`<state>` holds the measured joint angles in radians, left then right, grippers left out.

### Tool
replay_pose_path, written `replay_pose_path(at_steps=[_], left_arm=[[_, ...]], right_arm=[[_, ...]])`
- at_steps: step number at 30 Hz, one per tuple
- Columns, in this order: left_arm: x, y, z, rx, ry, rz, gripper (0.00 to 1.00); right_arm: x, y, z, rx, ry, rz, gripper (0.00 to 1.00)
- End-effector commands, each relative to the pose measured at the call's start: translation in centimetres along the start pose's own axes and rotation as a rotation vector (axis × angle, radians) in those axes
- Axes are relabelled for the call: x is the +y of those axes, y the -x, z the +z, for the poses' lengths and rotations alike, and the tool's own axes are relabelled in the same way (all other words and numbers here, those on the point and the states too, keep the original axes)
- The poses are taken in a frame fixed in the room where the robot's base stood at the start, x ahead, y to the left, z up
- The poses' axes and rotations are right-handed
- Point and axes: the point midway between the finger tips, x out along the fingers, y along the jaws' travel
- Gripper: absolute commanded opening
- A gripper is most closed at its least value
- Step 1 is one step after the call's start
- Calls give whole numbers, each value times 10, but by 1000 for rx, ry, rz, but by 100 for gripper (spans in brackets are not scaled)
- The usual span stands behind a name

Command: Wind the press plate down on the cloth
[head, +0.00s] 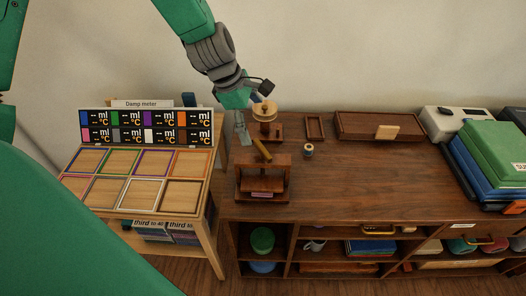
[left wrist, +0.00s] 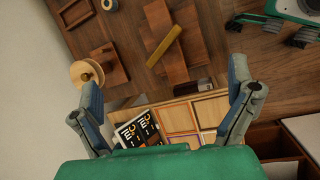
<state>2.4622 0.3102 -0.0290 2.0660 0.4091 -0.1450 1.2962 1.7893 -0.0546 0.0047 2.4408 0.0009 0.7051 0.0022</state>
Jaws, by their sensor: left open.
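The wooden press (head: 263,178) stands on the dark wooden top, near its left front edge. Its light wooden handle bar (head: 262,149) lies slanted above the frame; in the left wrist view the bar (left wrist: 164,43) crosses the press top (left wrist: 172,62). A small pinkish piece, likely the cloth (head: 262,194), shows low in the press; the gap between it and the plate cannot be made out. My left gripper (head: 254,112) is open and empty, above and behind the press, with its fingers apart in the left wrist view (left wrist: 165,82). My right gripper is not in view.
A round light wooden spool stand (head: 264,110) is close to my left gripper. A small spool (head: 308,149) stands right of the press. The damp meter board (head: 145,130) and framed tray (head: 123,207) are left. The right middle of the top is clear.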

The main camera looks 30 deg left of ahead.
Motion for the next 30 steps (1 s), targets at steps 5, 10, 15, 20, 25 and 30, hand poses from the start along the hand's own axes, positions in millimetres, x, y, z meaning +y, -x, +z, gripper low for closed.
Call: replay_pose_path(at_steps=[5,10,15,20,25,30], left_arm=[[-7,5,-14,-11,514,50,98],[-9,5,-19,-14,701,67,98],[-9,-13,-20,-13,714,66,98],[-7,-46,-21,-12,713,64,98],[-5,-83,-21,-13,712,66,98],[-3,-111,-21,-13,709,66,98]], right_arm=[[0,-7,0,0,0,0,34],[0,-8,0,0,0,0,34],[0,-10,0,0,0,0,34],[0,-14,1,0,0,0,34],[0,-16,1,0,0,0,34],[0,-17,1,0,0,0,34]])
